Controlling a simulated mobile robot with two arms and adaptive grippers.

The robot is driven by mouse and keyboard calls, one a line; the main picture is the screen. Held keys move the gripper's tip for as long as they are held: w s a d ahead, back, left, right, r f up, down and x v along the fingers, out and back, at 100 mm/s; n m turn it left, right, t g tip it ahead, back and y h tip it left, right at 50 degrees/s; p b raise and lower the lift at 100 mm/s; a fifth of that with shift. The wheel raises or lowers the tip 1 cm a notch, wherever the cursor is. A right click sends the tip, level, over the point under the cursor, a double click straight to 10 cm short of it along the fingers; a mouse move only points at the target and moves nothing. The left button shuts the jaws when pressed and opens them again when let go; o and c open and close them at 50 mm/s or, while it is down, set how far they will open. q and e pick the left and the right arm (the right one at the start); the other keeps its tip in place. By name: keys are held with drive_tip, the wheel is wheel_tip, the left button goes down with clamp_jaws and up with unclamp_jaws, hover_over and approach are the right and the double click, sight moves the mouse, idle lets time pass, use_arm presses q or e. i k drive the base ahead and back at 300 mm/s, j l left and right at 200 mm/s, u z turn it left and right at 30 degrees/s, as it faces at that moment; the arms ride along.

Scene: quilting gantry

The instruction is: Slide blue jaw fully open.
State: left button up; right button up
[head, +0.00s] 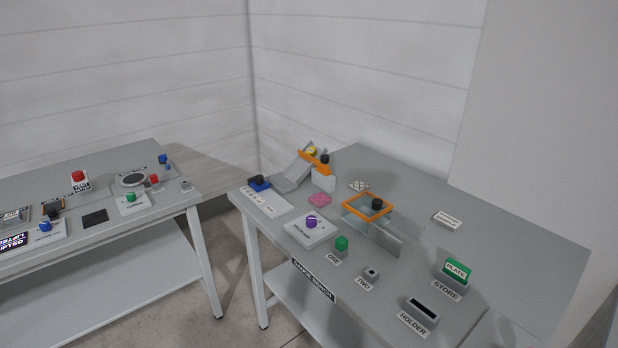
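A blue block with a black knob, which looks like the blue jaw (258,186), sits at the back-left end of a pale marked strip (268,204). The strip lies near the left edge of the right-hand table (405,200). The markings on the strip are too small to read. Neither of my grippers shows in the head view, so I cannot see whether either is open or shut.
A grey ramp with an orange bar (314,161) stands behind the strip. A pink pad (320,200), a purple knob (312,221) and an orange-framed clear box (367,207) are nearby. The left table (165,205) stands apart across a floor gap.

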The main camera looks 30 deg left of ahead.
sight(260, 184)
drive_tip(key=i+j, duration=0.1)
drive_tip(key=j, duration=0.3)
drive_tip(key=i+j, duration=0.1)
drive_tip(key=j, duration=0.3)
drive_tip(key=i+j, duration=0.1)
drive_tip(key=j, duration=0.3)
drive_tip(key=i+j, duration=0.15)
drive_tip(key=j, duration=0.25)
